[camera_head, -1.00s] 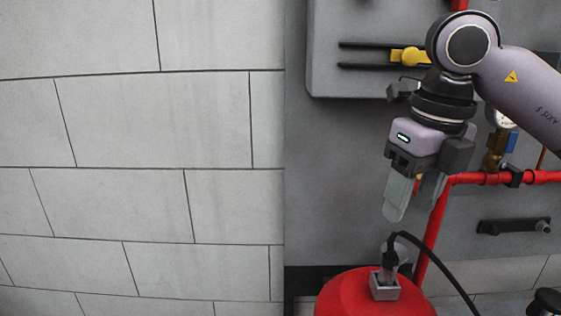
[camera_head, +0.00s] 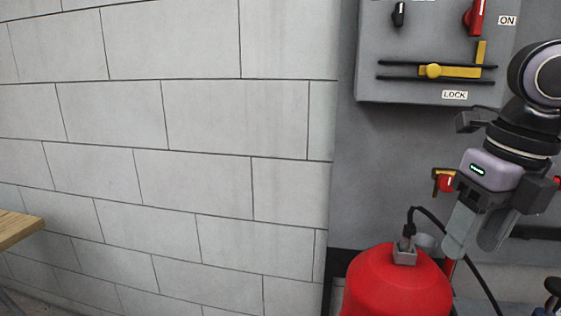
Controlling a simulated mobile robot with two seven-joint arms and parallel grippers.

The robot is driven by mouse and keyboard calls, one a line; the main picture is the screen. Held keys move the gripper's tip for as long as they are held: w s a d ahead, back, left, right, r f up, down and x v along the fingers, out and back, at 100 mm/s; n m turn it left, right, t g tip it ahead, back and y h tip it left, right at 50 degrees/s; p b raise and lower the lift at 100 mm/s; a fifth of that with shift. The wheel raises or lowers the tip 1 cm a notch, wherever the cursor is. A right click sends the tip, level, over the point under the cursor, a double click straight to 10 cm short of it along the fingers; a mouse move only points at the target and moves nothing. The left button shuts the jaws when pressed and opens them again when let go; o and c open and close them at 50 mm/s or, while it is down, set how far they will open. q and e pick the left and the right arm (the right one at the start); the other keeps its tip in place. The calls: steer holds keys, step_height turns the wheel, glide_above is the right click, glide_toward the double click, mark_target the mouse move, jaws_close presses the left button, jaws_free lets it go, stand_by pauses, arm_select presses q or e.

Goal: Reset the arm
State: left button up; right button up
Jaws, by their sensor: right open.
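My right arm comes in from the right edge. Its gripper (camera_head: 473,246) points downward and is open and empty. The fingers hang in front of the grey panel, just right of the grey socket block (camera_head: 404,255) on top of the red tank (camera_head: 398,284). A black cable (camera_head: 436,221) with its plug stands in that block and runs down to the right, partly behind the fingers. I cannot tell how far the fingers are from the cable. My left gripper is not in view.
A grey control box (camera_head: 410,88) carries a yellow slide latch (camera_head: 450,71), a LOCK label, a black knob (camera_head: 399,14) and a red switch (camera_head: 474,17). A small red-handled valve (camera_head: 445,182) is beside the gripper. A wooden table corner (camera_head: 17,229) shows at left. The tiled wall is bare.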

steer(key=s+a+f+m+g+y, duration=0.1)
steer(key=a+f+m+y, duration=0.15)
steer(key=a+y, duration=0.85)
steer(key=a+f+m+g+y, duration=0.2)
steer(key=a+f+y, duration=0.1)
steer(key=a+y, duration=0.75)
steer(key=w+d+f+m+t+h, duration=0.3)
steer(key=d+f+m+t+h, duration=0.3)
steer(key=f+m+t, duration=0.55)
steer(key=w+d+f+m+t+h, duration=0.35)
steer(key=f+m+t+h, duration=0.45)
steer(key=m, duration=0.6)
steer(key=s+d+f+m+g+h, duration=0.3)
steer(key=s+f, duration=0.4)
steer(key=f, duration=0.3)
steer(key=s+d+f+m+g+h, duration=0.3)
steer(key=s+d+f+g, duration=0.1)
steer(key=s+f, duration=0.4)
step_height(320, 180, down, 2)
steer(key=shift+s+d, duration=0.2)
steer(key=shift+d, duration=0.15)
steer(key=shift+c, duration=0.8)
steer(key=shift+d+h, duration=0.1)
steer(key=shift+h, duration=0.15)
